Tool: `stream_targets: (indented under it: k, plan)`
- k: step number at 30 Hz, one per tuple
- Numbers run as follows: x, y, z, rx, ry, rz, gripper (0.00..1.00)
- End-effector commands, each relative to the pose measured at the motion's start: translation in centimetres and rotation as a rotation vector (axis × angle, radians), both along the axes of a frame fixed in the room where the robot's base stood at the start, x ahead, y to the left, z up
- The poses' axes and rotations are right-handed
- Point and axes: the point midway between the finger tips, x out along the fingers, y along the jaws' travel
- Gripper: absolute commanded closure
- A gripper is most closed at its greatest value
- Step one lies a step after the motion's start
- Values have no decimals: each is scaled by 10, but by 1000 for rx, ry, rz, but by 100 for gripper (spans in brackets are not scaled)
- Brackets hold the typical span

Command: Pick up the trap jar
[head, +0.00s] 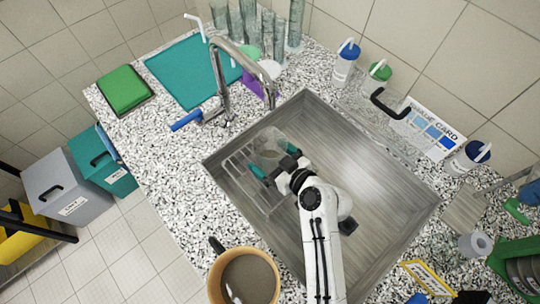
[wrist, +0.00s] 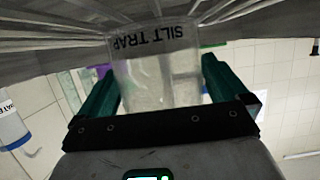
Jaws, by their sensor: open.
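The trap jar (wrist: 150,78) is a clear, see-through container with "SILT TRAP" printed on it, upside down in the wrist view. In the head view the trap jar (head: 267,145) is faint in the left part of the steel sink (head: 375,190). My gripper (head: 275,160) has its green fingers spread, one on each side of the jar. In the wrist view my gripper (wrist: 160,70) is open with the jar between its fingers. I cannot tell whether either finger touches it.
A clear rack or tray (head: 240,165) lies around the jar's place in the sink. The tap (head: 222,85) rises behind the sink's left rim. A tan pot (head: 243,278) stands on the front counter. The sink's right half looks clear.

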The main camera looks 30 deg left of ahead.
Motion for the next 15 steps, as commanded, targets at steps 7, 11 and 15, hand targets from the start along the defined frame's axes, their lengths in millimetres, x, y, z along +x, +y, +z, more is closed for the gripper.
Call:
stream_targets:
  k: [7, 11, 15]
  plan:
    - [2, 5, -2, 0, 0, -1, 0]
    - [2, 4, -2, 0, 0, -1, 7]
    - [2, 4, -2, 0, 0, -1, 20]
